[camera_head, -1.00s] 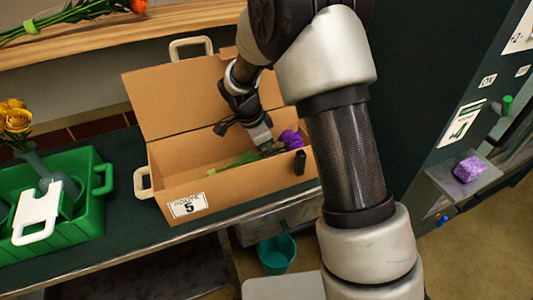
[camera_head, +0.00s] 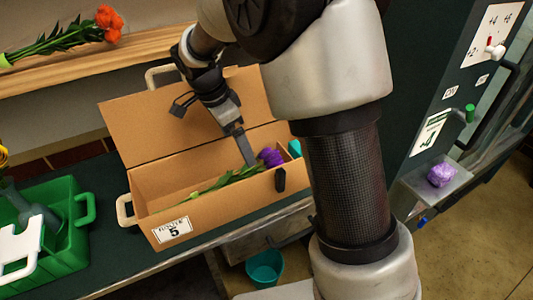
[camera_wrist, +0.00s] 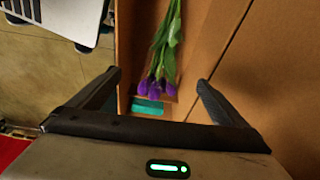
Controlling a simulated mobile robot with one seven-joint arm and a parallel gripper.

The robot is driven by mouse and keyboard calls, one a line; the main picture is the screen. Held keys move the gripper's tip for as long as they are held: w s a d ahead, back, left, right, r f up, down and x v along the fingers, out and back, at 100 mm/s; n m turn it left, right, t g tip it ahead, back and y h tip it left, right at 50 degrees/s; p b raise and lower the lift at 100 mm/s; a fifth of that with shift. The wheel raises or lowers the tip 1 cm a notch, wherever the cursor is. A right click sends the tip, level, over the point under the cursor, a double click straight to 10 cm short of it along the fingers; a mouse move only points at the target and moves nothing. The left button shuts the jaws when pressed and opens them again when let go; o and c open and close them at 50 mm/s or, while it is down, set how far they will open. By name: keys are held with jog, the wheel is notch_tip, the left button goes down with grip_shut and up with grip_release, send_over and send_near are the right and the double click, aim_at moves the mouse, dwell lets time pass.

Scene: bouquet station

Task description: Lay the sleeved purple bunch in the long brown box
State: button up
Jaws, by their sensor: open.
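The long brown box (camera_head: 208,216) stands open on the dark green counter, its lid raised at the back and a label with a 5 on its front. The purple bunch (camera_head: 270,157) lies inside, flowers toward the right end and green stems toward the left. In the wrist view the purple bunch (camera_wrist: 158,86) lies below my gripper (camera_wrist: 160,92), apart from the fingers. I cannot make out a sleeve on it. My gripper (camera_head: 247,163) is open and empty above the bunch. A small teal thing (camera_wrist: 147,107) shows at the box's end near the flowers.
A green crate (camera_head: 75,215) with a white handled piece stands left of the box. Orange flowers (camera_head: 108,22) lie on the wooden shelf behind. A teal bucket (camera_head: 265,267) is below the counter. A purple lump (camera_head: 441,175) sits on a metal ledge at right.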

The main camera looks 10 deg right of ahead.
jog(key=s+d+r+n+t+y, duration=0.1)
jog(key=s+d+r+n, duration=0.2)
jog(key=s, duration=0.5)
jog(key=s+d+r+n+t+y, duration=0.1)
jog(key=s+d+r+n+t, duration=0.1)
jog(key=s+r+n, duration=0.3)
jog(key=s+d+r+n+t, duration=0.1)
jog(key=s+d+r+n, duration=0.3)
jog(key=s, duration=0.6)
jog(key=shift+s+d+r+n+t+y, duration=0.15)
jog(key=shift+s+r+n+t+y, duration=0.25)
jog(key=shift+n, duration=0.7)
jog(key=shift+w+r, duration=0.1)
jog(key=shift+r, duration=0.05)
notch_tip(320, 180, up, 11)
jog(key=p, duration=1.1)
jog(key=shift+r, duration=0.1)
